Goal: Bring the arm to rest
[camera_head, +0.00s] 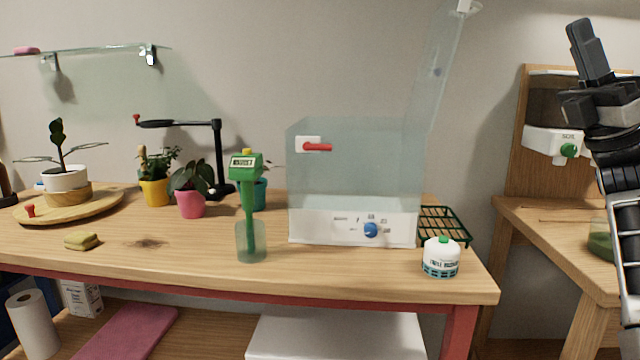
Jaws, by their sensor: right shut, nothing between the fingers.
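My right gripper (587,48) is raised at the upper right of the head view, with its fingers pointing up. It is shut, and nothing shows between its fingers. It is in the air in front of the wooden backboard and the white dispenser (552,145), clear of the long table (340,275). My right arm comes up from the right edge below it. My left gripper does not show.
On the long table stand a clear box (355,165) with its lid raised, a white canister (441,258), a green rack (443,224), a green tool in a glass (250,240), potted plants (191,202) and a sponge (82,241). A side table (560,225) stands at right.

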